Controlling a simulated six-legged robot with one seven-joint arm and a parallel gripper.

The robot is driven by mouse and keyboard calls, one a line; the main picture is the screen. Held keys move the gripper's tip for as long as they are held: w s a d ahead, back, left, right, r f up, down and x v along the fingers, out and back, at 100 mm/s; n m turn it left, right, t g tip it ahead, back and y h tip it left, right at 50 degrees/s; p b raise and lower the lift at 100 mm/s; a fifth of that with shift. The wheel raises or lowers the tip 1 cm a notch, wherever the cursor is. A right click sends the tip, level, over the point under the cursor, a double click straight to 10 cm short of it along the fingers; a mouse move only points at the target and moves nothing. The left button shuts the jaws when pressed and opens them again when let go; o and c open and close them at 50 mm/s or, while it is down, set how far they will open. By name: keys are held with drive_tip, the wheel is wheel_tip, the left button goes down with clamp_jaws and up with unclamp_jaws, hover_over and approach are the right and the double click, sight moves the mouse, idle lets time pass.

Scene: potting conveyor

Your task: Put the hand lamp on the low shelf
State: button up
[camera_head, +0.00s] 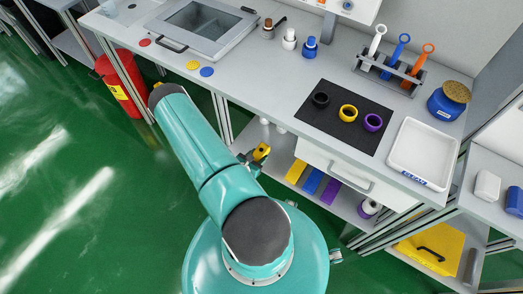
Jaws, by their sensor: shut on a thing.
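A yellow and black object that looks like the hand lamp (261,152) is in my gripper (254,159), just in front of the workbench. My arm covers part of the gripper, and its fingers are hard to make out. The gripper is shut on the lamp, which shows only as a small part. The low shelf (346,208) runs under the bench, to the right of the gripper. Yellow, blue and purple blocks (312,181) lie on it. I cannot tell whether the lamp is over the shelf edge or in front of it.
The bench top above holds a black mat (316,130) with three rings, a white tray (416,155) and a tool rack (391,73). A drawer (350,178) hangs above the shelf's right part. A red bin (121,88) stands left. Green floor at left is clear.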

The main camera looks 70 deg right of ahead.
sight(257, 150)
drive_tip(key=d, duration=0.1)
drive_tip(key=w+d+f, duration=0.1)
drive_tip(key=d+f, duration=0.1)
drive_tip(key=shift+w+d, duration=0.35)
drive_tip(key=shift+w, duration=0.05)
drive_tip(key=w+d+f, duration=0.1)
drive_tip(key=f, duration=0.1)
drive_tip(key=d+f, duration=0.2)
drive_tip(key=w+d+f, duration=0.1)
drive_tip(key=f, duration=0.1)
drive_tip(key=shift+w+d, duration=0.3)
drive_tip(key=shift+d, duration=0.05)
drive_tip(key=shift+f, duration=1.5)
drive_tip(key=shift+f, duration=0.1)
drive_tip(key=o, duration=1)
drive_tip(key=shift+o, duration=0.2)
drive_tip(key=v, duration=1.2)
